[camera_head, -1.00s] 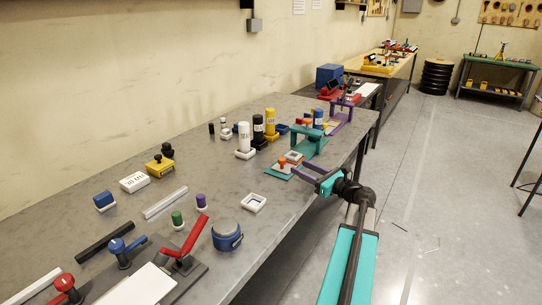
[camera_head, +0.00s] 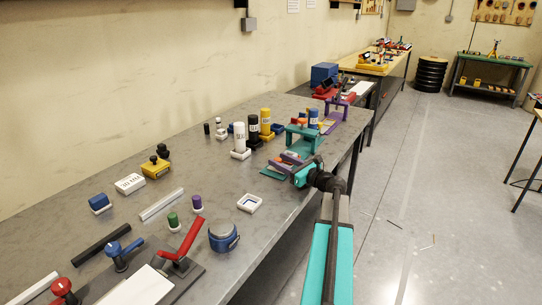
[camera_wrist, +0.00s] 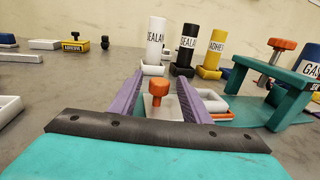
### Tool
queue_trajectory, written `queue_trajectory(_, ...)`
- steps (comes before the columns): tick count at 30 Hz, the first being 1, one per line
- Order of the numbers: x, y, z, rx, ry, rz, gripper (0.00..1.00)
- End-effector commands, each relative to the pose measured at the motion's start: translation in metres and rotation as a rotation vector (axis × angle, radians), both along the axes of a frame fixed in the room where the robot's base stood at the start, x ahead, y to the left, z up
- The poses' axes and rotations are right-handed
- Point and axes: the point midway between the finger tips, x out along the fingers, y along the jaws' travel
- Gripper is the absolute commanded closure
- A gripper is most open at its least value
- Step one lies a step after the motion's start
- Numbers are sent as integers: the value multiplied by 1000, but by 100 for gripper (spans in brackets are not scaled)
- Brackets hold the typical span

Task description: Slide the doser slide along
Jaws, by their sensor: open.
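The doser slide shows in the wrist view as a pale plate (camera_wrist: 158,109) with an upright orange knob (camera_wrist: 158,90). It sits by a teal stand (camera_wrist: 262,88), also in the head view (camera_head: 304,138). My gripper (camera_wrist: 157,76) is open, with its purple fingers on either side of the knob. Gaps show between the knob and both fingers, so I see no contact. In the head view my gripper (camera_head: 287,158) is over the front of the stand's teal base and hides the knob. The dark crossbar of my gripper hides the near end of the plate.
A white and orange tray (camera_wrist: 214,103) lies just beyond the right finger. White (camera_head: 240,138), black (camera_head: 253,128) and yellow (camera_head: 265,120) bottles stand behind. A white square frame (camera_head: 250,203) and a blue round container (camera_head: 223,236) lie nearer.

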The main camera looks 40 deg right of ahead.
Motion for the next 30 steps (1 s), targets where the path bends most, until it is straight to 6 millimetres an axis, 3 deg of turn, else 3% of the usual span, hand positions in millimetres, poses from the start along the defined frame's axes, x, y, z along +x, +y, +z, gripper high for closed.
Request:
queue_trajectory(6,33,1,0,0,1,3,57)
queue_trajectory(12,51,2,0,1,1,2,57)
queue_trajectory(25,57,4,0,1,0,1,57)
queue_trajectory(30,57,4,0,1,0,2,85)
